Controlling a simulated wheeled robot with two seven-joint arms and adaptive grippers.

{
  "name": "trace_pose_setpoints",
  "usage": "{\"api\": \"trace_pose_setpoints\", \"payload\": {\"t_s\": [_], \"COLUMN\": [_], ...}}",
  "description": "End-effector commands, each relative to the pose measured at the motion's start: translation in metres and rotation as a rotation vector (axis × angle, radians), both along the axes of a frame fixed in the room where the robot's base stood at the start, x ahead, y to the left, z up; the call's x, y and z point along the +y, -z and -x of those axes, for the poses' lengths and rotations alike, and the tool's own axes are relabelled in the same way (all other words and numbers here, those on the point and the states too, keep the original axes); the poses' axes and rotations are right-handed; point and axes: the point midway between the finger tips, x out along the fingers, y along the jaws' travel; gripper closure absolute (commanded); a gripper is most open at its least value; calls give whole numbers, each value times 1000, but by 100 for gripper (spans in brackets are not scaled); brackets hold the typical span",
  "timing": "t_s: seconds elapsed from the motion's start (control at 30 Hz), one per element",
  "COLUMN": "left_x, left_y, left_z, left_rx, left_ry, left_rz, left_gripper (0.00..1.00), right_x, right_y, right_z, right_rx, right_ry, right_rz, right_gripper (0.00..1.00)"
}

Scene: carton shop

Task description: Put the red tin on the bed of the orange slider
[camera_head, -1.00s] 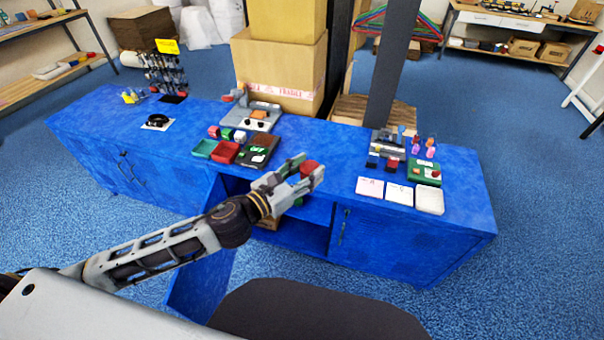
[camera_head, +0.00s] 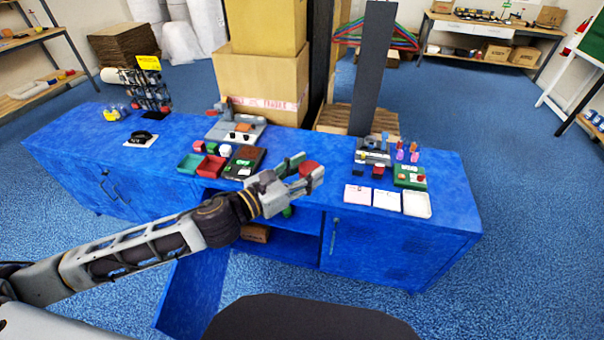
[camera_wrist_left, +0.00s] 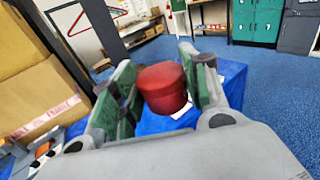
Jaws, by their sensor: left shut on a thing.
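In the left wrist view the round red tin (camera_wrist_left: 162,88) sits between the green-padded fingers (camera_wrist_left: 160,95). A grey fixture with an orange block (camera_head: 243,127) stands on the counter, behind and left of the gripper. It looks like the orange slider; its bed is too small to make out clearly. My right gripper is not in view.
On the blue counter (camera_head: 320,188), a green tray (camera_head: 190,163), a red tray (camera_head: 210,167) and a dark tray (camera_head: 245,160) lie before the fixture. White trays (camera_head: 387,199) and another grey fixture (camera_head: 372,152) stand at right. Tall cartons (camera_head: 262,83) rise behind.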

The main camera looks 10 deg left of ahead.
Motion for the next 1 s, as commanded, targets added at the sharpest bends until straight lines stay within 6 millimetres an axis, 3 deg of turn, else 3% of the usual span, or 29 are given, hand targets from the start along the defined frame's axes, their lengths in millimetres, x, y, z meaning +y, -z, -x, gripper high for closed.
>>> {"api": "trace_pose_setpoints", "payload": {"t_s": [0.67,1.0], "left_x": [-2,-8], "left_y": [-3,5], "left_z": [0,-8], "left_rx": [0,-1], "left_ry": [13,66], "left_rz": [0,-1], "left_gripper": [80,80], "right_x": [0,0], "right_y": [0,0], "right_z": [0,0], "right_rx": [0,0], "right_ry": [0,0], "right_rz": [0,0], "right_gripper": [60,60]}}
